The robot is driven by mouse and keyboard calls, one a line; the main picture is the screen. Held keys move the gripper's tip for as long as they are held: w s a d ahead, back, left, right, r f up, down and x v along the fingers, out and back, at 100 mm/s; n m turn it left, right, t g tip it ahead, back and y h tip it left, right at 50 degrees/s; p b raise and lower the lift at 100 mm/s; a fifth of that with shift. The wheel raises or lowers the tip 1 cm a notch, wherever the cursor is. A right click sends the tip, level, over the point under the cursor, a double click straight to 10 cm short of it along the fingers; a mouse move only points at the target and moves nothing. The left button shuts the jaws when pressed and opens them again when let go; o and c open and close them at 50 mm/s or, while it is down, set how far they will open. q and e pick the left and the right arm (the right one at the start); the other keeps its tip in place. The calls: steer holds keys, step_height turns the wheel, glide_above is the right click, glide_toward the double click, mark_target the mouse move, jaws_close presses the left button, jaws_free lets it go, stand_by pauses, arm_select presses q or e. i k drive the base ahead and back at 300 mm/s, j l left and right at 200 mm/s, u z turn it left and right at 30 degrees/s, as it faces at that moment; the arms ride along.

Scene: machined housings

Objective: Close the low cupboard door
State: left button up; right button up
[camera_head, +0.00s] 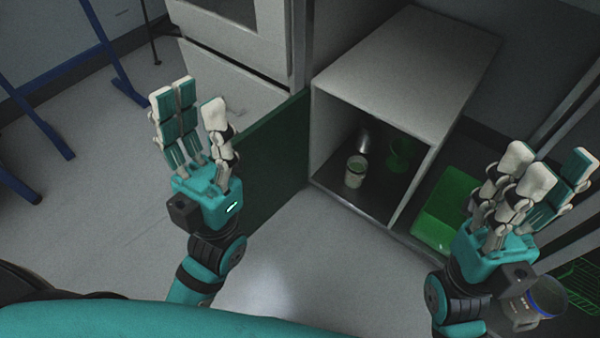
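The low cupboard (405,75) is a grey box with its front open. Its dark green door (275,155) stands swung out to the left, hinged at the cupboard's left edge. Inside are a pale jar (355,171), a green goblet-like item (401,153) and a shiny metal item (363,141). My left gripper (190,112) is open and empty, in front of and left of the door, and hides part of its outer end. Whether it touches the door I cannot tell. My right gripper (545,172) is open and empty, right of the cupboard.
A bright green bin (433,225) stands right of the cupboard. A jar with a blue rim (535,303) is by my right wrist, near a green wire rack (572,275). Blue frame legs (112,62) stand at left. The floor (330,255) before the cupboard is clear.

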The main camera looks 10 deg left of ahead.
mark_target(275, 149)
steer(key=j+z, duration=1.15)
steer(key=k+j, duration=0.1)
steer(key=j, duration=0.35)
steer(key=k+j+z, duration=0.1)
steer(key=j, duration=0.3)
steer(key=k+j, duration=0.1)
steer(key=j, duration=0.35)
steer(key=k+j+z, duration=0.1)
steer(key=j, duration=0.3)
